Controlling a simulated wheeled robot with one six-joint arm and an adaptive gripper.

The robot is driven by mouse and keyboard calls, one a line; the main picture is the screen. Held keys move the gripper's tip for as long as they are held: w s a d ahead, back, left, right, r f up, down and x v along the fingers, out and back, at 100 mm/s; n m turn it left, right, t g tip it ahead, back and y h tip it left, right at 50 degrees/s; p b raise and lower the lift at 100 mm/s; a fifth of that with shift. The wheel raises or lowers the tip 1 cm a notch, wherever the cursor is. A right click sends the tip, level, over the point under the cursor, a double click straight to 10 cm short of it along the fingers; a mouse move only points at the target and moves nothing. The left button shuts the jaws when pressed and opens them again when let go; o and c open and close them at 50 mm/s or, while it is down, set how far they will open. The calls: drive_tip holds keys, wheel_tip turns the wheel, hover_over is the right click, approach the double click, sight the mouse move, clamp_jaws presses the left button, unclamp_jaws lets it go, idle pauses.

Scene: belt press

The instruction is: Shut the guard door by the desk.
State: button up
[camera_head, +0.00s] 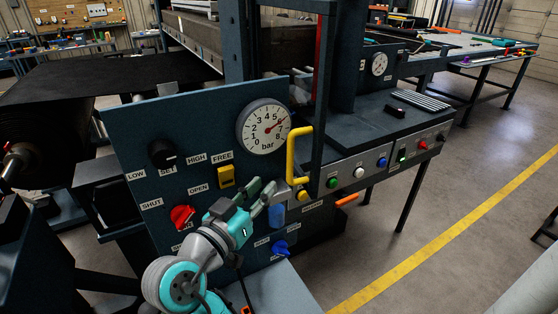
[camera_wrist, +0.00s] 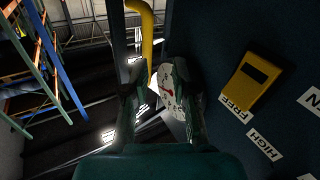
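The guard door (camera_head: 326,95) is a dark blue frame at the press opening, with a yellow handle (camera_head: 291,158) low on its near side. It appears to stand out from the press, but its exact angle is hard to tell. My gripper (camera_head: 263,190) is in front of the panel, just below and left of the handle, apart from it. In the wrist view the two fingers (camera_wrist: 156,85) are spread with nothing between them. The handle also shows there (camera_wrist: 152,40), beyond the fingertips at the top. The door's hinge side is unclear.
The control panel (camera_head: 130,130) has a pressure gauge (camera_head: 264,126), a yellow switch (camera_head: 226,177), a red knob (camera_head: 182,217) and a blue knob (camera_head: 280,247) close to my arm. The desk (camera_head: 365,125) with several buttons is right of the door. Open floor (camera_head: 470,170) lies at right.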

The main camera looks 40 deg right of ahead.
sight(288, 160)
drive_tip(key=d+r+m, duration=0.1)
drive_tip(key=d, duration=0.2)
drive_tip(key=d+r+m+g, duration=0.1)
drive_tip(key=d, duration=0.2)
drive_tip(key=d+r+g, duration=0.1)
drive_tip(key=d, duration=0.2)
drive_tip(key=shift+w+d+m, duration=0.15)
drive_tip(key=shift+w+m, duration=0.1)
drive_tip(key=shift+m, duration=0.15)
clamp_jaws()
